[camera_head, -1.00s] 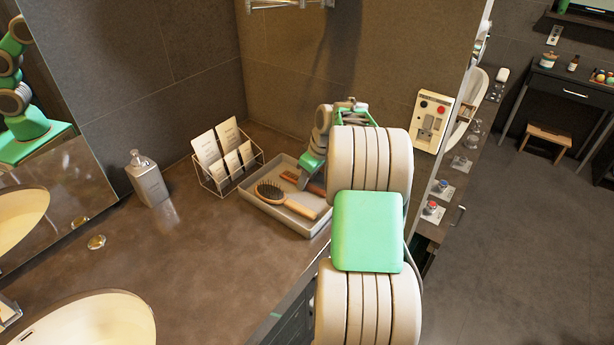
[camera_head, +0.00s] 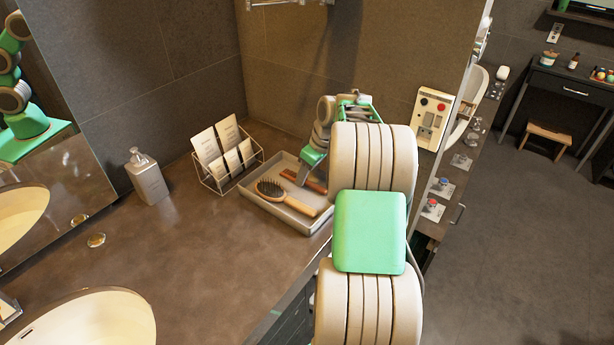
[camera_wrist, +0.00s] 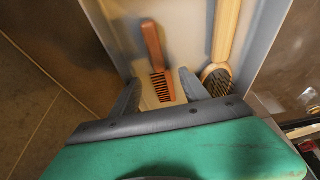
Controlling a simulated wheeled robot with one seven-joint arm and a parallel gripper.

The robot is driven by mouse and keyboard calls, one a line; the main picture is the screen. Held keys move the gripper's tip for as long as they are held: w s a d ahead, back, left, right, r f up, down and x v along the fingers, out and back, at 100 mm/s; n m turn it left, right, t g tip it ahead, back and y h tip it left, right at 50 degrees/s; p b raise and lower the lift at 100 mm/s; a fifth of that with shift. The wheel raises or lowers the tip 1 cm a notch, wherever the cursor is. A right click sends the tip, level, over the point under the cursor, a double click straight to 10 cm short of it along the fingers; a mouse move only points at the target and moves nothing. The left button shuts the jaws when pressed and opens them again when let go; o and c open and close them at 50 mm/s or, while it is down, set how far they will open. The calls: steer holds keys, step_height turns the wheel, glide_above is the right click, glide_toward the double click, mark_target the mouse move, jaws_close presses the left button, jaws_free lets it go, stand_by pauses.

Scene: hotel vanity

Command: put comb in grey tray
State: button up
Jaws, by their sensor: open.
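The comb (camera_head: 315,186), brown-orange with dark-looking teeth, lies flat in the grey tray (camera_head: 273,214) on the counter. In the wrist view the comb (camera_wrist: 152,43) lies on the floor of the tray (camera_wrist: 185,20), its toothed end nearest my gripper. My gripper (camera_wrist: 158,88) is open, with one finger on each side of the toothed end and nothing held between them. In the head view my gripper (camera_head: 303,176) reaches down over the tray's far part, partly covering the comb. I cannot tell how high the fingertips are.
A wooden hairbrush (camera_head: 285,197) lies in the tray beside the comb. A wire rack with white cards (camera_head: 226,152) stands left of the tray. A soap dispenser (camera_head: 147,178) is farther left. Walls stand behind, and the counter in front of the tray is clear.

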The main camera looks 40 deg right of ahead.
steer(key=a+v, duration=0.1)
steer(key=v, duration=0.9)
steer(key=s+a+r+m, duration=0.1)
steer(key=s+a+r, duration=0.15)
steer(key=a, duration=1.35)
steer(key=s+a+f+m+h, duration=0.1)
steer(key=s+a+f+m, duration=0.1)
steer(key=s+a+f, duration=0.4)
steer(key=s+a, duration=0.5)
steer(key=s, duration=0.4)
steer(key=shift+a+m, duration=0.3)
steer(key=shift+a, duration=0.1)
steer(key=shift+a, duration=0.1)
